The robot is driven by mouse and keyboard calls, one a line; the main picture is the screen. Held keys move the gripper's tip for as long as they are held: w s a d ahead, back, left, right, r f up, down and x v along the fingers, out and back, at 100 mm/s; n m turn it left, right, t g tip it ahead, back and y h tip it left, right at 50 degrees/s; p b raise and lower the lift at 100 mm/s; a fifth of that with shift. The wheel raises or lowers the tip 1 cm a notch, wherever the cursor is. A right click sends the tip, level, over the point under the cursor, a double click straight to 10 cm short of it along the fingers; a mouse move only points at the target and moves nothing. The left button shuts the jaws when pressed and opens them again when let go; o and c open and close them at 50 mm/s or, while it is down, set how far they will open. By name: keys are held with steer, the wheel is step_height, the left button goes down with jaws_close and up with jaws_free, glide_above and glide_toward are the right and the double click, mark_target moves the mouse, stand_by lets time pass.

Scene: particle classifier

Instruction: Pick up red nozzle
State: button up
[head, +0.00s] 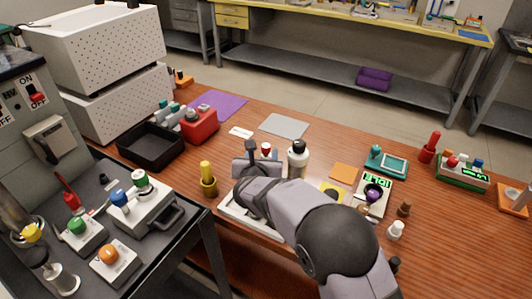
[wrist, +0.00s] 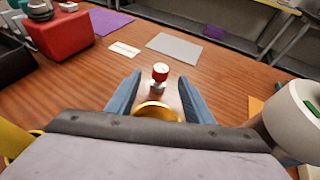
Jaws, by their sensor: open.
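A small red-topped piece (wrist: 159,71) with a white band and a metal-looking foot stands upright on the wooden bench; I take it for the red nozzle. In the head view its red top (head: 266,147) shows just right of my gripper (head: 254,158). In the wrist view my gripper (wrist: 159,77) is open and empty, with its blue fingers apart on either side of the piece in the picture. I cannot tell whether the piece is between the fingertips or just beyond them. A round gold part (wrist: 157,109) shows nearer, partly hidden by my gripper body.
A yellow-topped brass piece (head: 208,180) stands left. Behind are a grey mat (head: 284,125), a white card (head: 241,132), a red device (head: 199,125) and a black tray (head: 150,150).

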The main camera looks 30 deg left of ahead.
mark_target(266, 146)
steer(key=shift+p+x, duration=0.7)
steer(key=shift+x, duration=1.8)
steer(key=shift+r, duration=0.1)
jaws_close()
step_height(266, 146, up, 10)
steer(key=p, duration=0.1)
